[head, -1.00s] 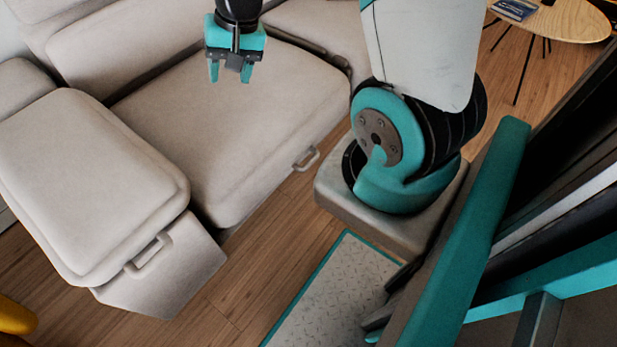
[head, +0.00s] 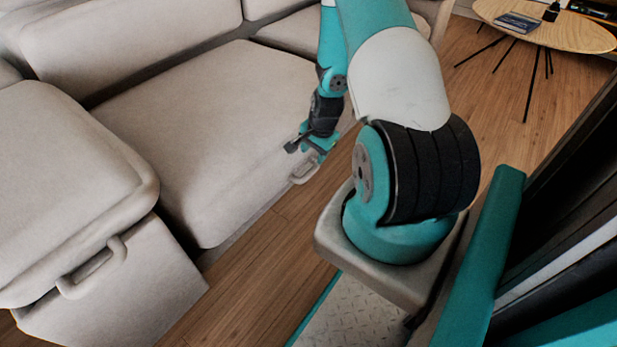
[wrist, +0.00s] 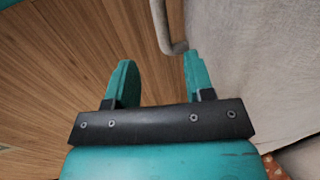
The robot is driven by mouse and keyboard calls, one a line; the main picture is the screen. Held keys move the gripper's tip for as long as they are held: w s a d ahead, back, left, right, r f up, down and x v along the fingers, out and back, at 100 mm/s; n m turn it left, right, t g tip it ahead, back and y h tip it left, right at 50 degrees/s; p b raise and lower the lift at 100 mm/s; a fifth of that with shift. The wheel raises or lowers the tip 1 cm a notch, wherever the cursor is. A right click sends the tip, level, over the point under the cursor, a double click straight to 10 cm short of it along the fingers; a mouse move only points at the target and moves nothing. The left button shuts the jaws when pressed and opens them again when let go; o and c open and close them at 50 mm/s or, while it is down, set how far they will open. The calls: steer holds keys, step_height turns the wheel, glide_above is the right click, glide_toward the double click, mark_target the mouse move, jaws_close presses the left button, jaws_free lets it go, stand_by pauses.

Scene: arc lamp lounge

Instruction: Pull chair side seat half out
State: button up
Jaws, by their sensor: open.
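The light beige sofa has a middle seat (head: 210,130) with a small pale handle (head: 306,171) low on its front. A left section (head: 60,180) has a larger handle (head: 92,268) on its front. Which of these is the chair side seat I cannot tell. My gripper (head: 308,143) is open and empty, just beside and above the middle seat's handle. In the wrist view, my gripper's fingers (wrist: 160,80) are spread. The handle (wrist: 162,25) lies just beyond the fingertips, its near end close to the right finger. Whether they touch is unclear.
A round wooden table (head: 545,25) with a dark book (head: 518,22) stands at the upper right. Bare wooden floor (head: 265,245) runs along the front of the sofa, between it and my base.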

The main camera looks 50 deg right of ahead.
mark_target(308, 174)
steer(key=f+b, duration=0.1)
steer(key=f, duration=0.2)
steer(key=w+f+b, duration=0.1)
steer(key=f, duration=0.3)
steer(key=w+f+b, duration=0.1)
steer(key=f, duration=0.2)
steer(key=shift+f+b, duration=0.2)
steer(key=shift+b, duration=0.15)
